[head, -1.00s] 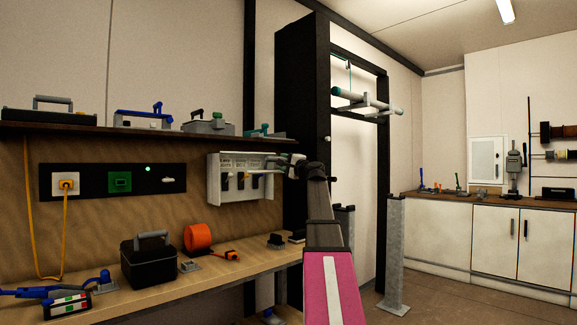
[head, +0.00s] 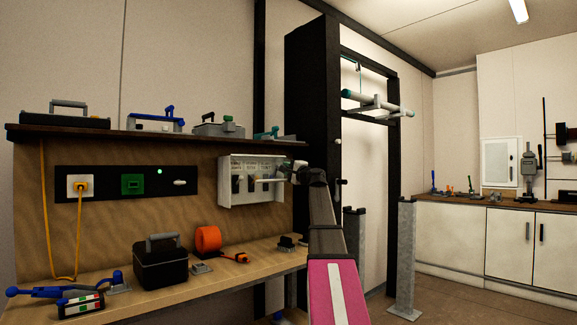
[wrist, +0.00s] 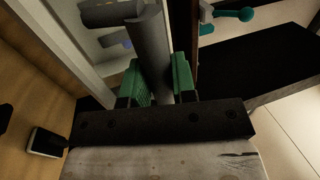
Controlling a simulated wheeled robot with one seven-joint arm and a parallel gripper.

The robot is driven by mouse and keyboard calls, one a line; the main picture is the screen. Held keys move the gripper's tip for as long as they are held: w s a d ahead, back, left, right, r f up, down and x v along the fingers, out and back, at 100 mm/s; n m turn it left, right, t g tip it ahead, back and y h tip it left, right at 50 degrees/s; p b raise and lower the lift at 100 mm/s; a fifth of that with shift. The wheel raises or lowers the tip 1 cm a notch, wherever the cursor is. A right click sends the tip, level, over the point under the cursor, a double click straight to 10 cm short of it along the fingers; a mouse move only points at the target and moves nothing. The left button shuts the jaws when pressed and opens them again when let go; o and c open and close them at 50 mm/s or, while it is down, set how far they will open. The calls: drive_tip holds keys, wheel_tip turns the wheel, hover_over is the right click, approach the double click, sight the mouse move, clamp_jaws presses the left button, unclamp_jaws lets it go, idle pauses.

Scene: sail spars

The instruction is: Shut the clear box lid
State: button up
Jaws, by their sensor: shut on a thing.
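The white wall box (head: 223,186) hangs above the workbench at its right end, with dark switch-like parts inside. Its clear lid is hard to make out, and I cannot tell its angle. My gripper (head: 268,180) is at the right part of the box front. In the wrist view my gripper (wrist: 158,82) has its green fingers shut on a grey bar (wrist: 150,40), which runs on away from the fingers. I cannot tell how the bar joins the lid. The box's pale frame (wrist: 88,50) shows at left.
A tall black frame (head: 312,100) stands close to the box's right. A shelf (head: 60,133) with several tool cases runs above it. The bench below holds a black case (head: 160,268) and an orange reel (head: 207,240). A grey post (head: 406,255) stands right of my arm.

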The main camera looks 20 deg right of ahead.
sight(286, 178)
drive_tip(key=shift+w+a+f, duration=0.1)
drive_tip(key=shift+w+f, duration=0.1)
drive_tip(key=shift+f, duration=0.5)
drive_tip(key=shift+w+a+f, duration=0.1)
drive_tip(key=shift+w+f, duration=0.05)
drive_tip(key=shift+f, duration=0.55)
drive_tip(key=shift+w+a+f, duration=0.15)
drive_tip(key=shift+w+f, duration=0.3)
drive_tip(key=shift+f, duration=0.3)
drive_tip(key=shift+w+a+f, duration=0.15)
drive_tip(key=shift+w+f, duration=0.3)
drive_tip(key=shift+f, duration=0.35)
drive_tip(key=shift+w+a+f, duration=0.15)
drive_tip(key=shift+w+f, duration=0.3)
drive_tip(key=shift+f, duration=0.3)
drive_tip(key=shift+w+a+f, duration=0.2)
drive_tip(key=shift+w+f, duration=0.4)
drive_tip(key=shift+f, duration=0.05)
drive_tip(key=shift+w+a+f, duration=0.25)
drive_tip(key=shift+w+f, duration=0.3)
drive_tip(key=shift+f, duration=0.05)
drive_tip(key=shift+w+a+f, duration=0.2)
drive_tip(key=shift+w+f, duration=0.4)
drive_tip(key=shift+f, duration=0.05)
drive_tip(key=shift+w+f, duration=0.1)
